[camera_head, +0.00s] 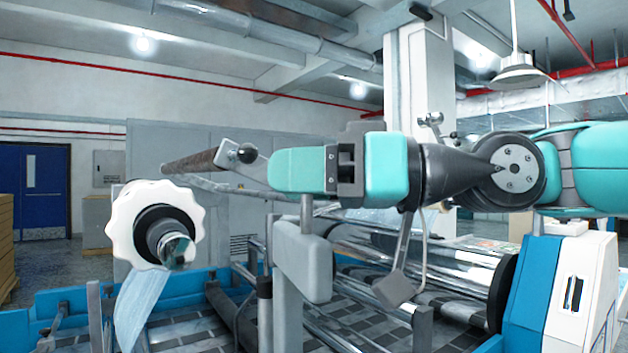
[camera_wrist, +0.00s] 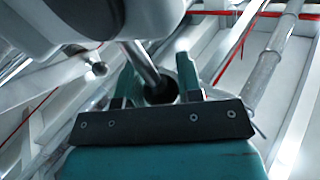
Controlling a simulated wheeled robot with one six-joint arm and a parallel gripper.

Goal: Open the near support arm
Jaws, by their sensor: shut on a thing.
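My gripper (camera_head: 296,170) reaches in from the right, its teal fingers level above the machine. In the wrist view, my gripper (camera_wrist: 158,78) is shut on a black knob (camera_wrist: 160,92) at the end of a metal rod (camera_wrist: 140,62). The rod runs to a rounded grey block, which looks like the near support arm (camera_wrist: 85,20). In the head view, this support arm (camera_head: 303,262) stands upright under my fingers, with its rod (camera_head: 306,208) rising to them. The knob is hidden by the fingers there.
A white scalloped handwheel (camera_head: 125,225) is at the left, with film hanging below it. A second black ball knob (camera_head: 246,153) sits beyond my fingers. Chrome rollers (camera_head: 370,250) lie behind the support arm. A blue and white housing (camera_head: 560,290) stands at the right.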

